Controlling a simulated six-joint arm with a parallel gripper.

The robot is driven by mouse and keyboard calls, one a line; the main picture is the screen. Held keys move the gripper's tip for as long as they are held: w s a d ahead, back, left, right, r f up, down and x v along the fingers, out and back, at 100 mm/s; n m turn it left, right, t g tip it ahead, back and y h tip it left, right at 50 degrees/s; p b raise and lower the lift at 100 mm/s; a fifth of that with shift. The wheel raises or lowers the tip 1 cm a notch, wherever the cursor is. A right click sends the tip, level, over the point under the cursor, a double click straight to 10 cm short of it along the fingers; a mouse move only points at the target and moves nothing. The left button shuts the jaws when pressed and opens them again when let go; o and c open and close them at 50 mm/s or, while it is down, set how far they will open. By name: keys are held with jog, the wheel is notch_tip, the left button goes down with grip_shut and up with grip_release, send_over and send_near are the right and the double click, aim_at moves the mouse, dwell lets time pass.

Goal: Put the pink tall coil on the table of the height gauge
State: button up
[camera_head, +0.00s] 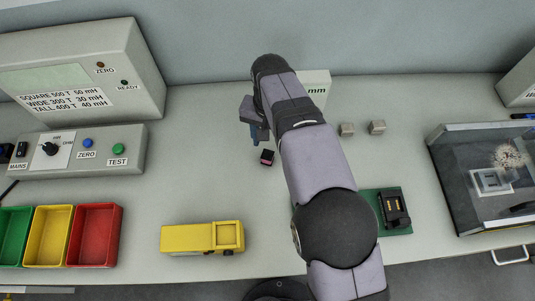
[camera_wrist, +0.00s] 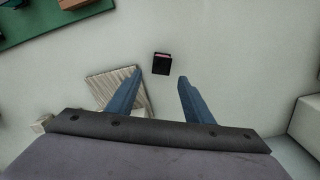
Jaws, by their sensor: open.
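The pink tall coil (camera_head: 267,157) is a small dark block with a pink part, on the bench near the middle. In the wrist view the coil (camera_wrist: 161,63) lies just past the fingertips, apart from them. My gripper (camera_head: 257,136) is open and empty, with blue fingers; it also shows in the wrist view (camera_wrist: 159,77). The height gauge (camera_head: 316,84) is a pale box marked "mm" at the back, partly hidden by my arm. A ribbed plate (camera_wrist: 105,88) beside my left finger may be its table; I cannot tell.
Two small beige blocks (camera_head: 347,130) (camera_head: 377,127) stand right of my arm. A green board (camera_head: 398,229) and a glass-topped case (camera_head: 485,180) are at right. A yellow truck (camera_head: 203,238), coloured bins (camera_head: 96,235) and a tester (camera_head: 83,150) are at left. Bench between is clear.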

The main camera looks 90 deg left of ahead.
aim_at(269, 151)
jog(key=shift+f+p, duration=1.4)
jog(key=shift+f, duration=1.4)
grip_shut()
jog(key=shift+r, duration=0.15)
